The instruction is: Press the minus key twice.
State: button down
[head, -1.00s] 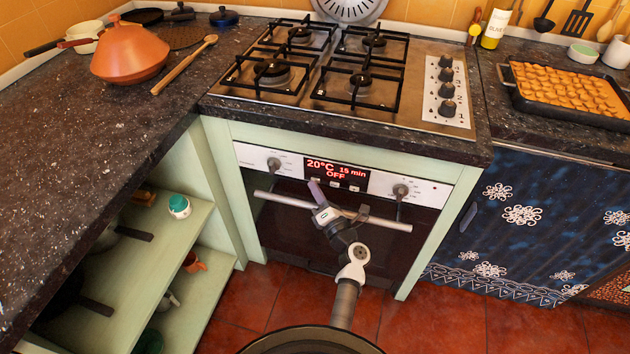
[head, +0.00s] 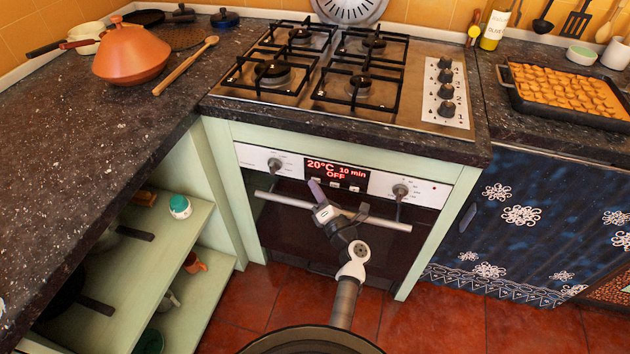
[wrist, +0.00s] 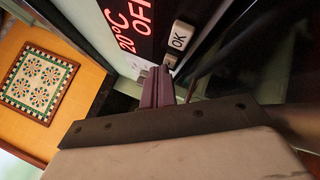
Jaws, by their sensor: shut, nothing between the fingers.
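The oven control panel has a dark display (head: 337,172) with red text reading 20°C, 10 min and OFF. A row of small pale keys runs along the display's lower edge. My gripper (head: 314,183) is shut and empty, its purple fingertips at the left end of that key row. In the wrist view the shut fingertips (wrist: 160,72) are close against the panel beside the white OK key (wrist: 180,38). The key at the tips is mostly hidden, so its mark and whether the tips touch it cannot be told.
Knobs stand on the panel left (head: 274,164) and right (head: 400,190) of the display. The oven handle (head: 388,223) is a bar crossing just below, behind my gripper. The dark worktop edge (head: 350,134) overhangs above. Open green shelves (head: 200,225) are to the left.

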jog(key=shift+w+d, duration=0.1)
jog(key=shift+d, duration=0.15)
jog(key=shift+s+a+f+p, duration=0.1)
jog(key=shift+s+f+p, duration=0.3)
jog(key=shift+s, duration=0.15)
jog(key=shift+s+a, duration=0.1)
jog(key=shift+s+a+r+p, duration=0.1)
jog(key=shift+s+a+p, duration=0.2)
jog(key=shift+s, duration=0.5)
jog(key=shift+s+a+f+p, duration=0.1)
jog(key=shift+s+a+p, duration=0.2)
jog(key=shift+s, duration=0.5)
jog(key=shift+s+a+r+p, duration=0.1)
jog(key=shift+s+a+p, duration=0.2)
jog(key=shift+s, duration=0.5)
